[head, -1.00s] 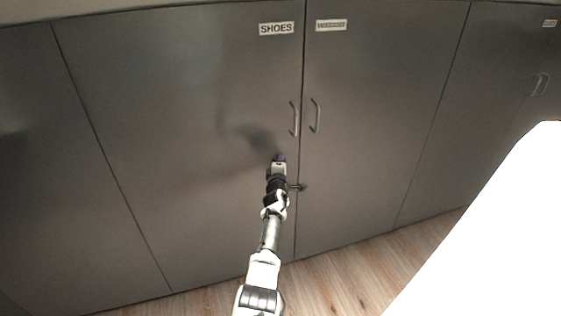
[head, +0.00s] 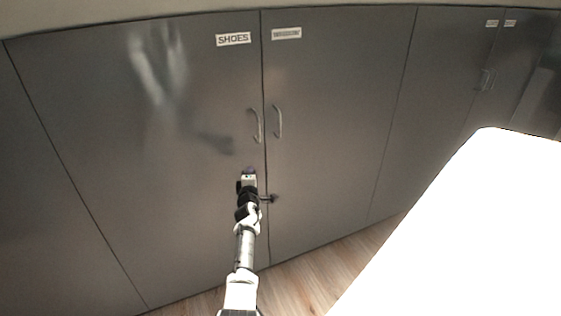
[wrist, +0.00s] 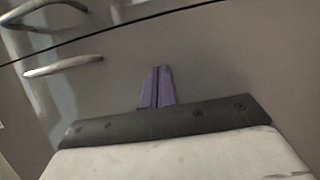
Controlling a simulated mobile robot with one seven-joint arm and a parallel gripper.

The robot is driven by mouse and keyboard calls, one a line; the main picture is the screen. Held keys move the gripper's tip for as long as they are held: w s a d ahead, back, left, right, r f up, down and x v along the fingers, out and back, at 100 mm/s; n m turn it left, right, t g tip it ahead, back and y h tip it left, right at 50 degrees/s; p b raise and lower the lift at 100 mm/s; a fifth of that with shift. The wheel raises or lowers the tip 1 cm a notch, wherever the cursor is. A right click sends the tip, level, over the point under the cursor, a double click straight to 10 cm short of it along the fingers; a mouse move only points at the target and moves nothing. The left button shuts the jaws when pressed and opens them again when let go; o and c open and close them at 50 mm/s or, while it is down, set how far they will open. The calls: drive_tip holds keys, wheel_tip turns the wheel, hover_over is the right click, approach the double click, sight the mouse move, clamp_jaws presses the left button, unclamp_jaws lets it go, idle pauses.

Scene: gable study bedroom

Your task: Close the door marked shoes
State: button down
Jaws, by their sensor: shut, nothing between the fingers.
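The door marked SHOES (head: 150,150) is a grey cabinet door in the head view, with its label near the top right corner and a curved handle (head: 256,125) at its right edge. It looks flush with the door to its right, with only a thin dark seam between them. My gripper (head: 249,172) is in front of the door's right part, below and slightly left of the handle. In the wrist view its purple fingers (wrist: 157,87) are together and empty, close to the grey door surface. I cannot tell whether they touch it. Two handles show at the upper left there.
The neighbouring door (head: 335,130) has a label too small to read and its own handle (head: 278,121). More grey doors continue to both sides. A large white surface (head: 470,230) fills the lower right. Wooden floor (head: 300,283) shows below the doors.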

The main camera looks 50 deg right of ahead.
drive_tip(key=s+d+p, duration=0.3)
drive_tip(key=s+d, duration=0.1)
drive_tip(key=s, duration=0.5)
drive_tip(key=shift+s+f, duration=0.15)
drive_tip(key=shift+f, duration=0.05)
